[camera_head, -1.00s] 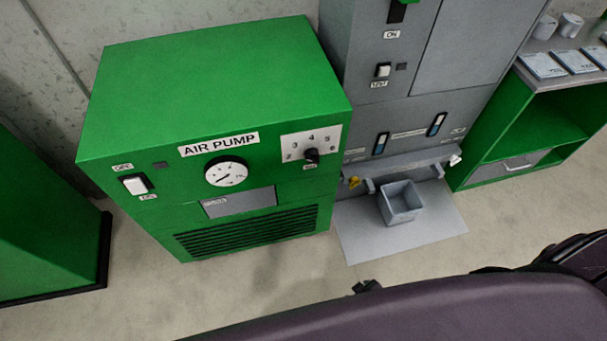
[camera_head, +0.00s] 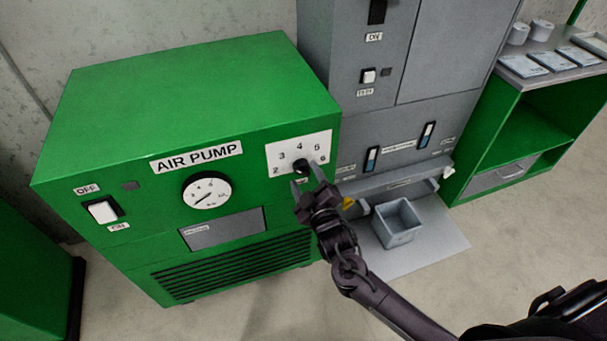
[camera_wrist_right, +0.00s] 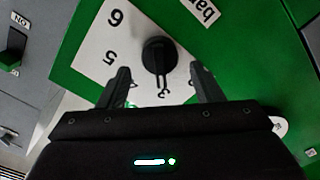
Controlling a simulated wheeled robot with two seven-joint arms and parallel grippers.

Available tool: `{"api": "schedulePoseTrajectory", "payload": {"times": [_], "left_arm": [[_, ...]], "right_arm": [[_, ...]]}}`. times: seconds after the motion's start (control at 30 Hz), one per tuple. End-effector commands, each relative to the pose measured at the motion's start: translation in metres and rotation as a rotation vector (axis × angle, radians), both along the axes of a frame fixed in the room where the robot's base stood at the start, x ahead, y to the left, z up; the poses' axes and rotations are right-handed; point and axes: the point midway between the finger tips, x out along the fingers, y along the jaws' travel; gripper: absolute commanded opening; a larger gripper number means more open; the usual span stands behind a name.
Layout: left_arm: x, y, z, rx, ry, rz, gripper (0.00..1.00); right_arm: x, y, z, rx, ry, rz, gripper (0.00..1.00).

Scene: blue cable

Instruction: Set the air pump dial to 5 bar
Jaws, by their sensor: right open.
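The green air pump (camera_head: 190,110) stands in the left half of the head view. Its dial is a black knob (camera_head: 301,167) on a white plate (camera_head: 285,153) numbered from 2 to 6. In the right wrist view the knob (camera_wrist_right: 158,54) lies just beyond and between the fingers, with the 5 and 6 to its left. My left gripper is not in view.
The pump also has a round gauge (camera_head: 207,190) and a white switch (camera_head: 103,212). A grey cabinet (camera_head: 400,125) stands to its right, with a grey bin (camera_head: 397,224) on a floor plate. A green shelf (camera_head: 525,120) is at the right.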

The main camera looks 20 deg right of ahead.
Motion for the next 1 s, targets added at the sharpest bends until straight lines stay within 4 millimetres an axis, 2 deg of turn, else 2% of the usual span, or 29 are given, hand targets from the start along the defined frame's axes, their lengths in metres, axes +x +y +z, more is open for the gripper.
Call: {"api": "schedulePoseTrajectory", "payload": {"times": [0.1,0.2,0.47,0.57,0.8,1.0], "left_arm": [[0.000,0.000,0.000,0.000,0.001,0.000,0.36],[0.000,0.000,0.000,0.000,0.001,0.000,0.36],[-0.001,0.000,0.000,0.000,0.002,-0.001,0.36],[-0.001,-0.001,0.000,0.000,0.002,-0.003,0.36],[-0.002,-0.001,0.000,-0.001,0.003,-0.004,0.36],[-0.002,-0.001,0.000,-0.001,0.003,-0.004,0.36]], "right_arm": [[0.014,0.000,0.000,0.000,-0.001,-0.001,0.59],[0.019,0.001,-0.001,0.001,0.001,0.000,0.59],[0.021,0.001,-0.001,0.001,0.002,0.001,0.59],[0.021,0.001,-0.001,0.001,0.002,0.001,0.49],[0.021,0.001,-0.001,0.001,0.002,0.001,0.17],[0.021,0.001,-0.001,0.011,0.003,0.000,0.15]]}}
